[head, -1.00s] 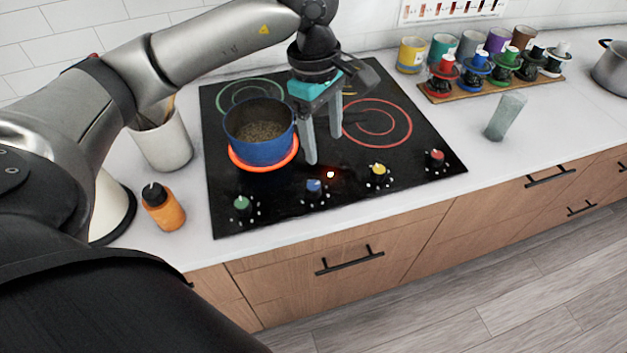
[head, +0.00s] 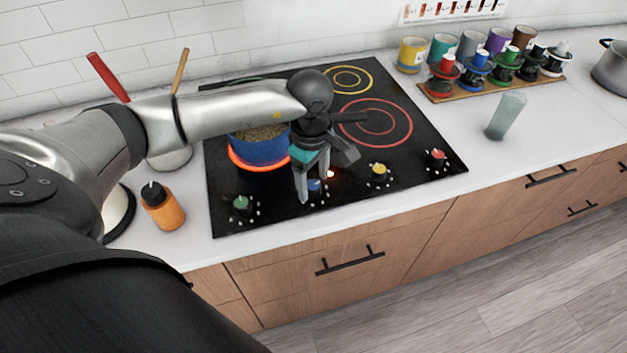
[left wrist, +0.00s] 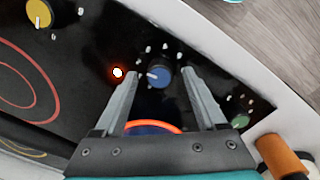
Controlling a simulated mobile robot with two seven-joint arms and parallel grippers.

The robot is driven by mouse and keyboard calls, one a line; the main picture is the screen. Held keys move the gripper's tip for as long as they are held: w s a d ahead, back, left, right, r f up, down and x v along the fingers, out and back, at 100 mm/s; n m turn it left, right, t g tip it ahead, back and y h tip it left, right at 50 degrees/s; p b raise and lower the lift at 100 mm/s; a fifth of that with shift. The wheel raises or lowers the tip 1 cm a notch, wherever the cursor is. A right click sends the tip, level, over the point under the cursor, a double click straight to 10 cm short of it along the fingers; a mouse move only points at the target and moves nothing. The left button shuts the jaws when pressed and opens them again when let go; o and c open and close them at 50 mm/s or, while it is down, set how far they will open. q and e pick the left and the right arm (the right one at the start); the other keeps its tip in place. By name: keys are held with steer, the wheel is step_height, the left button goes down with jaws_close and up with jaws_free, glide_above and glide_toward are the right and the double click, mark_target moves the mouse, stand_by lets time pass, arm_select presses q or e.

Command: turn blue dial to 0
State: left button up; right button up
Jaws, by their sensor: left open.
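The blue dial (head: 314,186) is on the front strip of the black cooktop, partly hidden by my left gripper in the head view. In the left wrist view the blue dial (left wrist: 159,76) shows clearly, with a pale pointer mark and white dots around it. An orange-red light (left wrist: 118,72) glows beside it. My left gripper (head: 310,198) is open over the dial. In the wrist view its fingers (left wrist: 160,82) lie on either side of the dial; I cannot tell whether they touch it. My right gripper is not in view.
A blue pot (head: 258,150) stands on the glowing orange burner ring (head: 245,165), close behind my left gripper. A green dial (head: 241,203) is to the left, and yellow (head: 379,170) and red (head: 435,157) dials are to the right. An orange bottle (head: 164,207) stands left of the cooktop.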

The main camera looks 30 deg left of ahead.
arm_select(q)
steer(key=shift+f, duration=0.5)
jaws_close()
stand_by(0.3)
